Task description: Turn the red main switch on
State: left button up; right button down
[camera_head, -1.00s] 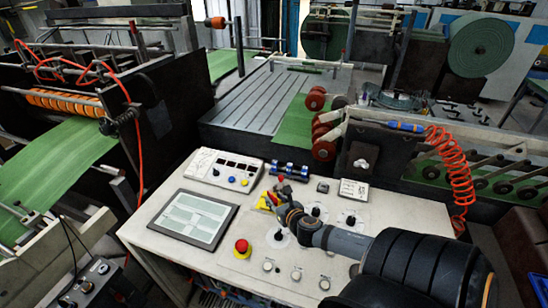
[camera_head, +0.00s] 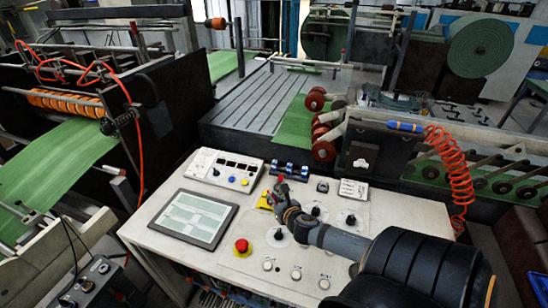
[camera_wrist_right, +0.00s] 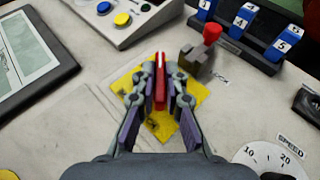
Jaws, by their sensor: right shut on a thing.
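The red main switch shows in the right wrist view as a narrow red handle (camera_wrist_right: 160,88) over a yellow plate (camera_wrist_right: 125,83). My right gripper (camera_wrist_right: 161,75) is shut on this handle, one finger on each side. The handle points away from the wrist, towards the top of that picture. In the head view my right gripper (camera_head: 278,197) is at the yellow plate (camera_head: 263,204) on the control desk, and it hides most of the switch. My left gripper is in neither view.
A grey block with a red knob (camera_wrist_right: 212,32), labelled LOCK, stands close beyond the fingers. The desk (camera_head: 165,232) also carries a screen (camera_head: 193,219), a red stop button (camera_head: 242,246), a button box (camera_head: 223,169) and a blue counter (camera_head: 290,169).

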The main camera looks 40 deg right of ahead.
jog(key=shift+a+m+g+h, duration=0.2)
jog(key=shift+m+g+h, duration=0.2)
jog(key=shift+m+h, duration=0.7)
jog(key=shift+w+a+m+g+h, duration=0.1)
jog(key=shift+w+m+g+h, duration=0.05)
jog(key=shift+m+g+h, duration=0.6)
jog(key=m+g+h, duration=0.2)
jog(key=m+g, duration=0.1)
jog(key=m+g+h+p, duration=0.1)
jog(key=m+h, duration=0.1)
jog(key=shift+w+a+r+m+g, duration=0.1)
jog(key=shift+w+a+m+g, duration=0.15)
jog(key=shift+w+g, duration=0.1)
jog(key=m+g+h, duration=0.1)
jog(key=m+g, duration=0.1)
jog(key=g, duration=0.1)
jog(key=shift+w+m+h, duration=0.15)
jog(key=shift+m+h, duration=0.1)
jog(key=shift+m, duration=0.15)
jog(key=m+g, duration=0.2)
jog(key=g, duration=0.1)
jog(key=shift+w+m+b, duration=0.15)
jog(key=shift+m+b, duration=0.15)
jog(key=shift+b, duration=0.1)
jog(key=shift+w+m+g+b, duration=0.15)
jog(key=shift+m+g+b, duration=0.9)
jog(key=shift+m+g, duration=0.75)
